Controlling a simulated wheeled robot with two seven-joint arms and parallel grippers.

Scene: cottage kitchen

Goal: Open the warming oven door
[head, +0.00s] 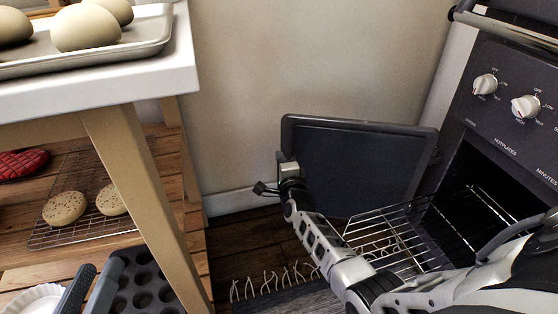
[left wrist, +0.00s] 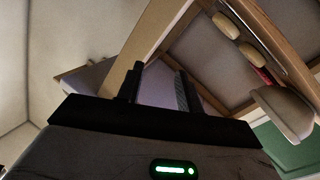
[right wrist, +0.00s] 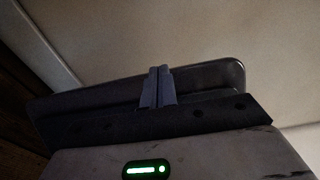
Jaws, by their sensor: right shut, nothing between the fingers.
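The warming oven door (head: 355,165) is a dark panel swung wide open, standing out from the left side of the oven opening (head: 478,175). My right gripper (head: 268,187) is shut and empty, beside the door's free left edge; I cannot tell if it touches. In the right wrist view its closed fingers (right wrist: 157,87) stand before a dark panel edge, likely the door (right wrist: 215,75). My left gripper (head: 100,268) is at the bottom left, by the wooden shelf. Its fingers are apart with nothing between them in the left wrist view (left wrist: 160,80).
A wire rack (head: 400,235) sticks out of the oven under my right arm. Knobs (head: 485,84) sit above the opening. At left, a table (head: 150,75) carries a tray of dough (head: 150,47), with buns (head: 64,208) and a muffin tin (head: 145,285) below. The wall stands close behind the door.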

